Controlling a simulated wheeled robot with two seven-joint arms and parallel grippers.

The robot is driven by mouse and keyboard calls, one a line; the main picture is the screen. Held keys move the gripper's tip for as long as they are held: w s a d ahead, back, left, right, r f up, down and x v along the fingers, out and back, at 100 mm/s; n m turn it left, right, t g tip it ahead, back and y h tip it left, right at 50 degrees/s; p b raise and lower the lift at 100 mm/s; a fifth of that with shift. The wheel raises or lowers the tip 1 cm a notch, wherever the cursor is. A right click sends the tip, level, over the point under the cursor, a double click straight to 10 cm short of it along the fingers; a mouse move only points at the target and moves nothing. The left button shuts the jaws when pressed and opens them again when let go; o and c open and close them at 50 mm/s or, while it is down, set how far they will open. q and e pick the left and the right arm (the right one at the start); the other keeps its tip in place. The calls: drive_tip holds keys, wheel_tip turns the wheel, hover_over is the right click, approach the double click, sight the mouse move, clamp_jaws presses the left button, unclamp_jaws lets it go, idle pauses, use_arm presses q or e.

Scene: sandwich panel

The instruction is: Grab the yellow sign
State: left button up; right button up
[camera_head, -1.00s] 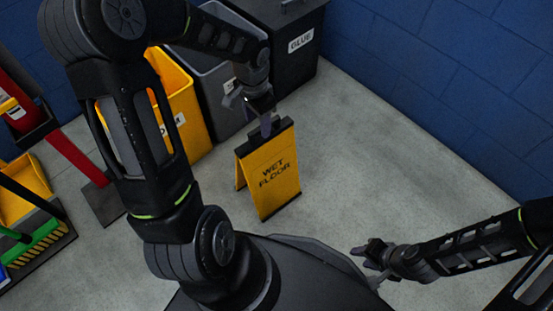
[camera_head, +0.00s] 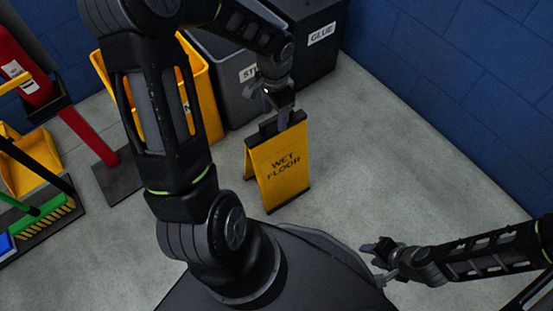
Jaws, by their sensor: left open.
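The yellow sign (camera_head: 281,173) is a folding A-frame reading "WET FLOOR". It stands upright on the grey floor in the middle of the head view, with a dark handle (camera_head: 268,129) on its top edge. My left gripper (camera_head: 283,115) points down at the top of the sign, with a finger overlapping the handle area. It is open; whether it touches the sign cannot be told. My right gripper (camera_head: 372,252) is low at the right, well apart from the sign, and its jaw state is not clear.
A yellow bin (camera_head: 206,95), a grey bin (camera_head: 228,75) and a black bin labelled GLUE (camera_head: 318,62) stand behind the sign. A red extinguisher stand (camera_head: 88,135) and cleaning tools (camera_head: 45,215) are at the left. Floor right of the sign is clear to the blue wall (camera_head: 460,85).

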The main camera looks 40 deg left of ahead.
sight(276, 127)
use_arm(q)
drive_tip(key=f+b, duration=0.1)
drive_tip(key=f, duration=0.2)
drive_tip(key=f+b, duration=0.1)
drive_tip(key=shift+w+d+f+b, duration=0.1)
drive_tip(key=shift+d+f+b, duration=0.1)
drive_tip(key=shift+d+b, duration=0.1)
drive_tip(key=shift+a+f, duration=0.1)
drive_tip(key=shift+f, duration=0.35)
clamp_jaws()
idle(0.5)
drive_tip(key=shift+r, duration=0.1)
idle(0.7)
